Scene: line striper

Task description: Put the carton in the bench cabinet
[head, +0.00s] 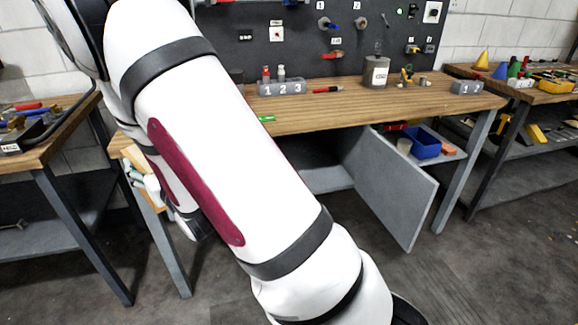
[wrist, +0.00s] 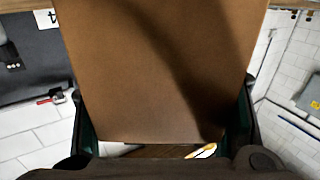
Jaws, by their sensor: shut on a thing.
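The carton (wrist: 160,70) is a plain brown box that fills the middle of the wrist view. My gripper (wrist: 163,112) is shut on it, with a dark green-black finger along its left and right sides. In the head view my white arm crosses the foreground and largely hides the gripper and carton; a tan patch by the bench's left end may be part of the carton, but I cannot tell. The bench cabinet (head: 325,178) is under the wooden bench. Its grey door (head: 395,190) stands open, swung outward, and the interior is dark and partly hidden by my arm.
The bench top (head: 340,105) holds a numbered grey block (head: 281,89), a grey canister (head: 376,72) and small tools. A blue bin (head: 422,143) sits on a shelf right of the door. Side benches stand left and right. The floor before the door is clear.

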